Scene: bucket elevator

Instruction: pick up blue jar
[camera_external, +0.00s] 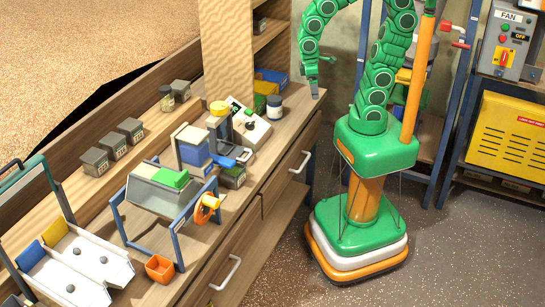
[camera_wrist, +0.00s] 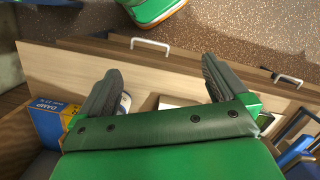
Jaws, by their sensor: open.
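The blue jar (camera_external: 274,107), dark blue with a pale lid, stands upright near the right end of the wooden bench. My gripper (camera_external: 317,88) hangs to the right of the jar and above it, near the bench's end, and does not touch it. In the wrist view my gripper (camera_wrist: 160,72) is open, its two dark fingers apart with nothing gripped between them. A small pale round top with a dark side (camera_wrist: 125,102) shows beside the left finger; it looks like the jar, mostly hidden by the finger.
A scale-like box with a dial (camera_external: 248,125) stands left of the jar. Yellow and green blocks (camera_external: 265,90) and a blue box (camera_external: 272,77) stand behind it; a blue-yellow box (camera_wrist: 45,122) shows in the wrist view. The drawer front (camera_wrist: 160,65) drops below the bench edge.

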